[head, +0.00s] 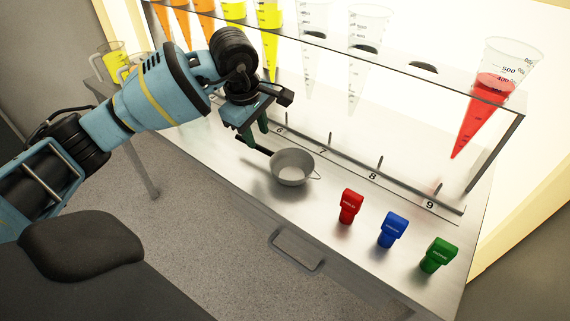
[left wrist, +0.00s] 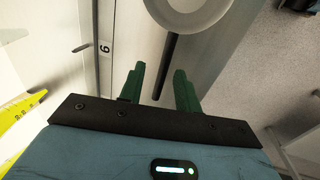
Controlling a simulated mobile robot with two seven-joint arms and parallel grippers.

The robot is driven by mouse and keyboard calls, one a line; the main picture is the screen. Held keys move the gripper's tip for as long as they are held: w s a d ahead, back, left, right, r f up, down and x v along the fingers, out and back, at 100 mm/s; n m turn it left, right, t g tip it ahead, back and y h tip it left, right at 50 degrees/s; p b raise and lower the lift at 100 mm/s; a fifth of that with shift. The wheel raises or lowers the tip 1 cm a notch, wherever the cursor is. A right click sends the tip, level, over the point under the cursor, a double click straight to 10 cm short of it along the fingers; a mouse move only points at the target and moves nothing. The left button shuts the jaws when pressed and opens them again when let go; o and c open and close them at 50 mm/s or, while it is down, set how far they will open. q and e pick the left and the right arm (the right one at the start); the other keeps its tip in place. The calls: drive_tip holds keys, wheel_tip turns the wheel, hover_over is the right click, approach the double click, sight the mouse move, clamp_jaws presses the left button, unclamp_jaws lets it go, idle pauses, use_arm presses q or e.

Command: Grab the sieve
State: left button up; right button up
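The sieve (head: 291,168) is a round grey metal bowl with a black handle, and it rests on the metal shelf top. Its rim also shows at the top of the left wrist view (left wrist: 187,18). My left gripper (head: 256,139) is above the handle end, pointing down. In the left wrist view the two green fingers (left wrist: 159,70) are apart, with the black handle (left wrist: 168,60) lying in the gap between them. The fingers do not visibly press on the handle. My right gripper is not in view.
A red block (head: 350,206), a blue block (head: 391,230) and a green block (head: 438,255) stand right of the sieve. A glass rack (head: 340,52) holding several conical beakers stands behind. Yellow-filled jugs (head: 109,58) are at the far left.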

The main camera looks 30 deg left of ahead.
sight(259, 146)
use_arm(q)
wheel_tip(259, 146, down, 5)
drive_tip(key=shift+w+d+f+b, duration=0.15)
drive_tip(key=shift+b, duration=0.2)
clamp_jaws()
